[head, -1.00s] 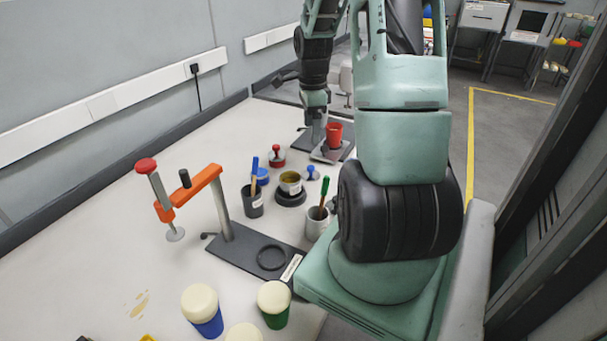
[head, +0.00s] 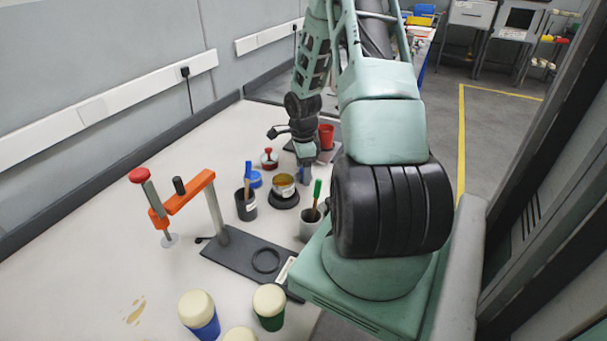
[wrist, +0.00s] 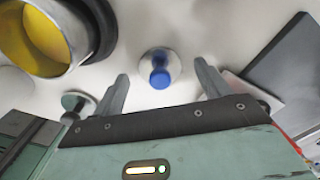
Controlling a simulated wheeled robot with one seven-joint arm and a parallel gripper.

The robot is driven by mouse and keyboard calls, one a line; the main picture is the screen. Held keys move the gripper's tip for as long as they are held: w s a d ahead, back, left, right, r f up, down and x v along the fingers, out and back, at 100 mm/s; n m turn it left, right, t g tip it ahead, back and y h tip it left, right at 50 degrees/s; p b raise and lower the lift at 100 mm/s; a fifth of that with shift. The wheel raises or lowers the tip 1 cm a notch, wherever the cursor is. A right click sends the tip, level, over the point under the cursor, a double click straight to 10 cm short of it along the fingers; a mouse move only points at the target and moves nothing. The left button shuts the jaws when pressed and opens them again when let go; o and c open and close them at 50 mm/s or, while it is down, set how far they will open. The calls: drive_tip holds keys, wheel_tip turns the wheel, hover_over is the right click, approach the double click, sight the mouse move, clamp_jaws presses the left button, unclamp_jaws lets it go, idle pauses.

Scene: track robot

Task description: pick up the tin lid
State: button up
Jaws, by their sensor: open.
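A round silver disc with an upright blue knob, which looks like the tin lid (wrist: 160,70), lies flat on the white bench in the wrist view. My gripper (wrist: 161,80) is open, with one finger on each side of the blue knob in that view and nothing held. In the head view my gripper (head: 305,174) points down over the bench and mostly hides the lid. The open tin (head: 283,187) with yellow contents stands on a black round base to the left of the gripper; it also shows at the upper left of the wrist view (wrist: 58,52).
A red cup (head: 326,137) stands behind my gripper. An orange clamp stand (head: 190,196) and cream-topped cups (head: 199,312) are nearer the camera.

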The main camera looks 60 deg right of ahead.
drive_tip(key=shift+f, duration=0.35)
drive_tip(key=c, duration=1.1)
drive_tip(key=shift+o, duration=0.2)
